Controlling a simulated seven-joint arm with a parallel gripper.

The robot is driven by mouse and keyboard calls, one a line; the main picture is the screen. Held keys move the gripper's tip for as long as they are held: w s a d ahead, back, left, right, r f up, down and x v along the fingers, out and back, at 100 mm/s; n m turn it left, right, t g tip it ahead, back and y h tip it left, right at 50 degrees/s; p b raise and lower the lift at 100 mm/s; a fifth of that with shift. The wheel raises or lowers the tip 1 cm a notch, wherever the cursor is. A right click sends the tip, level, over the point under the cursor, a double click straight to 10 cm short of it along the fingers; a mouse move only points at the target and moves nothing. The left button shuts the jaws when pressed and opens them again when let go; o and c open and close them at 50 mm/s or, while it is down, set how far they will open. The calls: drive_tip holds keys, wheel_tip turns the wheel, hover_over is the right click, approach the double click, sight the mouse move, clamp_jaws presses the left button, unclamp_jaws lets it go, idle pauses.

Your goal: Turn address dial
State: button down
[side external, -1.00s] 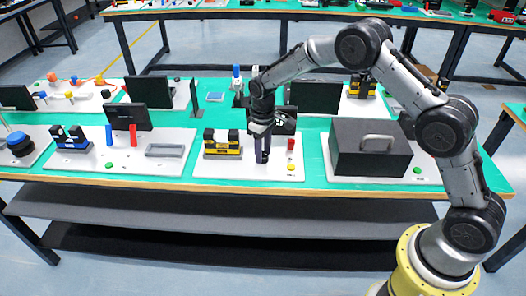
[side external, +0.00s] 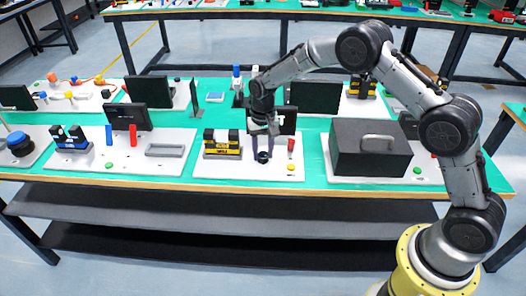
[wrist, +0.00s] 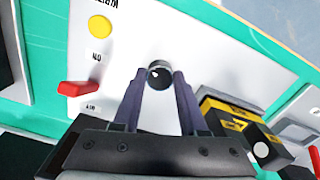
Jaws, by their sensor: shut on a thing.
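The address dial (wrist: 159,75) is a dark round knob with a pale rim on a white panel. In the side view the dial (side external: 263,157) sits near the middle of the panel, partly covered by my gripper. My gripper (side external: 262,150) points down at it from above. In the wrist view the two dark fingers of my gripper (wrist: 156,88) stand on either side of the dial, shut on it. The dial's markings are not readable.
On the same white panel (side external: 240,172), a yellow and black block unit (side external: 222,147) stands left of the dial. A red switch (side external: 291,146) and a yellow button (side external: 291,167) are to the right. A dark box with a handle (side external: 369,149) stands further right.

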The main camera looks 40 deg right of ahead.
sight(263, 154)
idle(0.3)
drive_tip(key=shift+c, duration=2.2)
unclamp_jaws()
wheel_tip(263, 154, up, 14)
